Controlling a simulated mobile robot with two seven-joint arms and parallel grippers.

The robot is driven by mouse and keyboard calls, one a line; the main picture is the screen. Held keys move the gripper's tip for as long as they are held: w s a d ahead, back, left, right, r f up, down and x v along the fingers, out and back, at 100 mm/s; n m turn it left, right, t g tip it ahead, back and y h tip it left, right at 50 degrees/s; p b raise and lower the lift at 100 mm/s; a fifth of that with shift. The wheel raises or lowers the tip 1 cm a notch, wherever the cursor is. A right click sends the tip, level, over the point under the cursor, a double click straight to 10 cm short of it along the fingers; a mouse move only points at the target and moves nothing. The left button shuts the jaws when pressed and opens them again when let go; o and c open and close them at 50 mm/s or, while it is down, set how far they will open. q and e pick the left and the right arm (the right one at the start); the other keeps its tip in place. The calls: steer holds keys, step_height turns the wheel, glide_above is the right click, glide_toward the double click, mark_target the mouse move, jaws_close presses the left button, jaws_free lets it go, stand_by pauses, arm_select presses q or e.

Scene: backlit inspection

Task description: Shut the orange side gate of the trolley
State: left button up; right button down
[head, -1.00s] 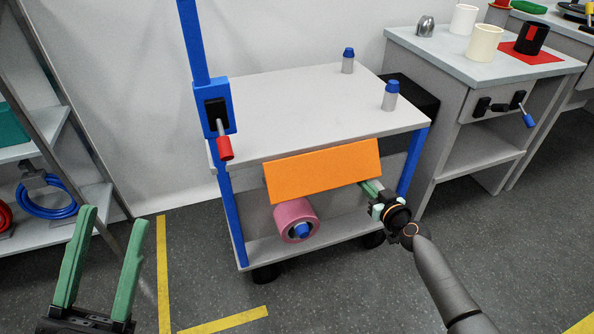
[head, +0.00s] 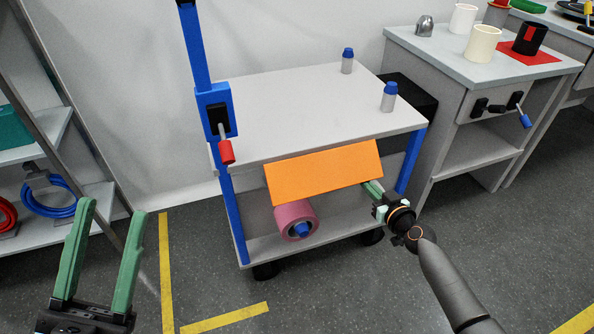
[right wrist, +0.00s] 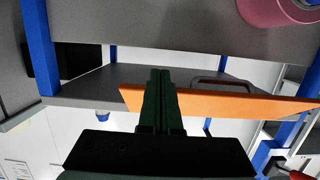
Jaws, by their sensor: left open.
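The orange side gate (head: 323,172) is a flat panel on the near long side of the trolley (head: 300,110). It slants outward below the top shelf, neither upright nor hanging straight down. My right gripper (head: 372,188) is at the gate's lower right end, its tips partly hidden by the panel. In the right wrist view its two fingers (right wrist: 160,95) are together, across the orange gate (right wrist: 230,103), with nothing visible between them. I cannot tell whether they touch it. My left gripper (head: 102,255) is open and empty at the lower left, away from the trolley.
A red-tipped lever (head: 226,150) is on the trolley's blue post. A pink roll (head: 297,218) lies on the lower shelf under the gate. Two blue-capped bottles (head: 388,97) stand on top. A grey cabinet (head: 480,140) is at right, a shelf rack at left.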

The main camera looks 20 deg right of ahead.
steer(key=shift+w+d+r, duration=0.1)
steer(key=shift+w+r, duration=0.1)
steer(key=shift+r, duration=0.5)
steer(key=s+f+b, duration=0.2)
steer(key=s, duration=0.8)
steer(key=shift+d+f, duration=0.3)
steer(key=shift+s, duration=0.1)
